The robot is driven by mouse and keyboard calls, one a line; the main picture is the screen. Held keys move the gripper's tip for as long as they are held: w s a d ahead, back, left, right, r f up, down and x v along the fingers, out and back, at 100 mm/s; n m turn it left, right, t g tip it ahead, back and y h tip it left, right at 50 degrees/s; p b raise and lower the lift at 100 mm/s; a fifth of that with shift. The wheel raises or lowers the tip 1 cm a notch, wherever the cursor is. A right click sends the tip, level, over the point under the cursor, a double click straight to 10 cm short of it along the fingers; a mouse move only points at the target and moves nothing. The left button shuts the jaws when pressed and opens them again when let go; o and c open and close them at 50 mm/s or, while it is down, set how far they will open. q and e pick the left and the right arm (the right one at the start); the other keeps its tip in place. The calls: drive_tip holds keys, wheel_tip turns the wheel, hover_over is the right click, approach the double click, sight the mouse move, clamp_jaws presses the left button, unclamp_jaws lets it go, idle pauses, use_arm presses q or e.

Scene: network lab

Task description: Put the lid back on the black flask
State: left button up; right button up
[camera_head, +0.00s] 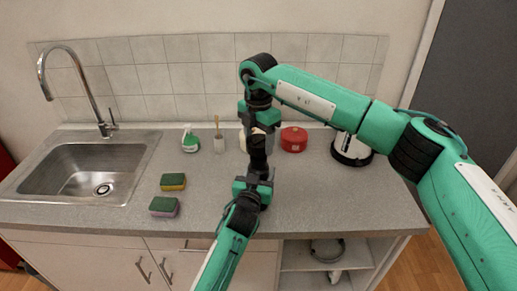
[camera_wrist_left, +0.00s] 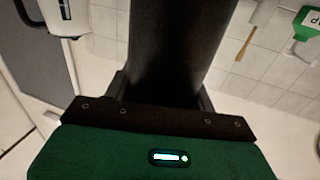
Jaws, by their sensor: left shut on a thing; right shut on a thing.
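The black flask (camera_head: 258,158) is upright above the counter, in the middle of the head view. My left gripper (camera_head: 255,182) is shut around its lower part. In the left wrist view the dark flask body (camera_wrist_left: 180,50) rises large from between my left fingers. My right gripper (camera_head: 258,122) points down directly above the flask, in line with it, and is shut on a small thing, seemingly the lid. The fingers hide most of it, and I cannot tell whether it touches the flask's top.
Behind stand a green soap bottle (camera_head: 190,141), a brush in a holder (camera_head: 219,143), a red tin (camera_head: 294,139) and a white kettle (camera_head: 352,148). Two sponges (camera_head: 173,181) (camera_head: 164,206) lie by the sink (camera_head: 85,172). The front right counter (camera_head: 335,205) is clear.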

drive_tip(key=shift+f, duration=0.95)
drive_tip(key=shift+f, duration=0.9)
drive_tip(key=shift+f, duration=0.5)
use_arm(q)
clamp_jaws()
use_arm(e)
drive_tip(key=m, duration=1.3)
drive_tip(key=o, duration=0.9)
